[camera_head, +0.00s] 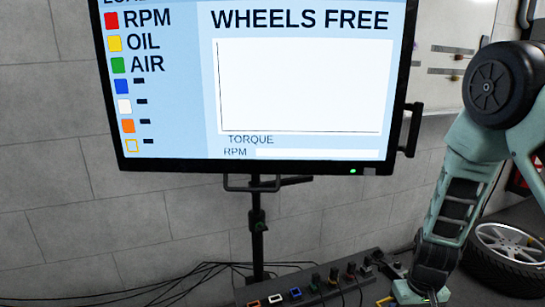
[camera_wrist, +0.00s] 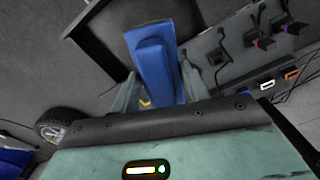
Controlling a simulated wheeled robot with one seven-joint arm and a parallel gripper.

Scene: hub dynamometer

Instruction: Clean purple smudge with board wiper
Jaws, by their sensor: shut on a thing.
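In the wrist view a blue block (camera_wrist: 153,62), which looks like the board wiper, sits between the two fingers of my gripper (camera_wrist: 158,85). The gripper is shut on it. In the head view my arm comes down at the right, and its lower end is at the bottom edge of the picture. The gripper's fingers and the blue block cannot be made out there. A pale whiteboard (camera_head: 425,30) hangs on the wall at the upper right, partly hidden by my arm. I cannot make out a purple smudge in either view.
A large monitor (camera_head: 300,85) on a black stand (camera_head: 257,230) fills the upper middle. Below it lies a dark connector strip (camera_head: 305,285) with coloured sockets, plugs and loose cables. A wheel (camera_head: 510,245) lies at the right, close to my arm. Grey block wall stands behind.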

